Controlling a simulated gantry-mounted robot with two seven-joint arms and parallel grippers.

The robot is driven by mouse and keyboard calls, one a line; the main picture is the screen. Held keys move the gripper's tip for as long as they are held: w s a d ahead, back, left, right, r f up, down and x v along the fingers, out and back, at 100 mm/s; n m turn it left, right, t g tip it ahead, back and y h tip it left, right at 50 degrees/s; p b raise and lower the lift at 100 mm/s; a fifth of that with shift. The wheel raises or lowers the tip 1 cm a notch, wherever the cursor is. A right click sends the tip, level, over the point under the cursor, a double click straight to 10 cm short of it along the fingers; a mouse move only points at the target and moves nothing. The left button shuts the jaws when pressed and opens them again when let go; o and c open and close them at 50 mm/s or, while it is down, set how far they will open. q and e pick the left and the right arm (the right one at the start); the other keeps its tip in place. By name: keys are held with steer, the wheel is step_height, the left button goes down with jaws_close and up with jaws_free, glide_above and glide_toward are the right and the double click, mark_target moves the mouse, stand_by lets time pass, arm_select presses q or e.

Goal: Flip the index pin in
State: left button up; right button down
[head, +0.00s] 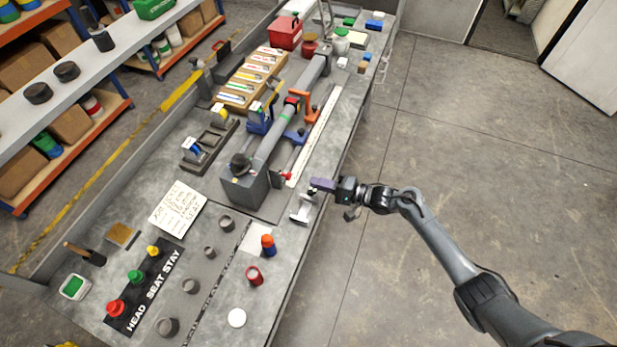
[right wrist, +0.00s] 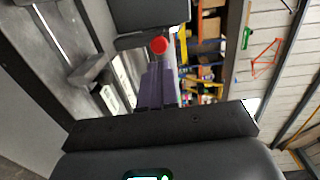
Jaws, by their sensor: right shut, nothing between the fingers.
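A small red-knobbed part (head: 287,176), which looks like the index pin, sticks out beside the grey end block (head: 243,192) of the bench fixture. Its round red end (right wrist: 159,45) faces the camera in the right wrist view, just beyond the purple fingertips. My right gripper (head: 314,184) is shut and empty, a little to the right of the red knob in the head view. Its purple fingers (right wrist: 156,85) point toward the knob. I cannot tell whether they touch it. My left gripper is out of view.
A grey tube (head: 277,129) with blue and orange clamps (head: 304,112) runs back from the end block. A small metal bracket (head: 301,209) stands at the bench edge below my gripper. Coloured buttons (head: 135,276) and several cups lie on the near bench. The floor right of the bench is clear.

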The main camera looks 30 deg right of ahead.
steer(key=v, duration=0.8)
steer(key=shift+a, duration=0.1)
